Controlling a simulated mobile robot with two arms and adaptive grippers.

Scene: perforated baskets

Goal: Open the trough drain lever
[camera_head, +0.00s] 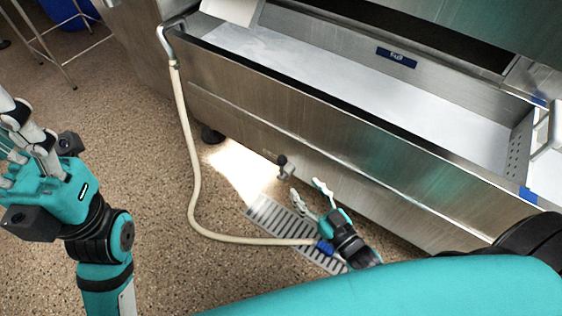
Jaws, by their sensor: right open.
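The steel trough (330,122) runs from the upper left to the right, with a pale inner floor. A small dark knob on a short stem (282,161) sticks out under its lower front edge and looks like the drain lever. My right gripper (305,188) is open and empty, its two pale fingers pointing up toward the knob, just below and right of it. I see a gap between them and the knob. My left gripper (22,135) is at the left edge, away from the trough. Its fingers are partly cut off and overlap, so its opening is unclear.
A beige hose (191,150) hangs from the trough's left end and curves along the floor to a blue end near my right wrist. A slotted floor grate (268,213) lies below the knob. A metal stand (57,60) and blue bin (68,12) are at upper left.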

